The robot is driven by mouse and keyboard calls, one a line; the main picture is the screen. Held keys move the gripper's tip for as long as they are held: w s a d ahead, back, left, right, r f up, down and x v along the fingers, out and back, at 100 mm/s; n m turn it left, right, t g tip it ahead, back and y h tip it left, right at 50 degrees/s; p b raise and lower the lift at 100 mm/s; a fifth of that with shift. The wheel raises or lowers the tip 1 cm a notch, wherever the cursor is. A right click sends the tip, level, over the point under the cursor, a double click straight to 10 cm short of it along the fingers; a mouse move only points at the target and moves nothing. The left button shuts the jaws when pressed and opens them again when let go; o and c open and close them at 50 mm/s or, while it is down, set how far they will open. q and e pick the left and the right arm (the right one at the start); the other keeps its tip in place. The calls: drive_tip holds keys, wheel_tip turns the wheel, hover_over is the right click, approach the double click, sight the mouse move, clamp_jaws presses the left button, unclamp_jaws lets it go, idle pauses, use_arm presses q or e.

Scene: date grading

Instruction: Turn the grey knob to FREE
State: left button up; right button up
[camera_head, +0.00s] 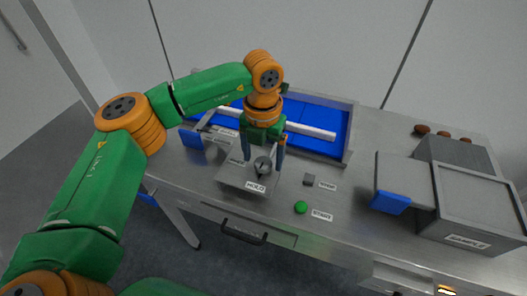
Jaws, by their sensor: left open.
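The grey knob (262,165) sits on a small metal panel (240,183) near the front of the table. A label reading HOLD lies just in front of the knob; another label at the panel's left is too small to read. My left gripper (264,158) is open above the panel, pointing down, with its two blue fingers on either side of the knob. I cannot tell whether the fingers touch it. My right gripper is not in view.
Behind the panel lies a blue conveyor (318,116) with a pale bar across it. A green button (301,207) and a dark square button (309,179) are right of the panel. A grey bin (470,207) labelled SAMPLE stands at right, with several brown dates (443,134) behind.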

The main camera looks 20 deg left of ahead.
use_arm(q)
drive_tip(key=shift+w+f, duration=0.1)
drive_tip(key=shift+f, duration=0.35)
drive_tip(key=shift+r, duration=0.1)
clamp_jaws()
drive_tip(key=shift+m, duration=0.3)
drive_tip(key=m+b, duration=0.2)
drive_tip(key=shift+m, duration=0.4)
drive_tip(key=m+b, duration=0.1)
drive_tip(key=m, duration=0.3)
drive_tip(key=shift+m, duration=0.3)
drive_tip(key=m, duration=0.4)
drive_tip(key=shift+m, duration=0.3)
drive_tip(key=m, duration=0.4)
drive_tip(key=shift+m, duration=0.4)
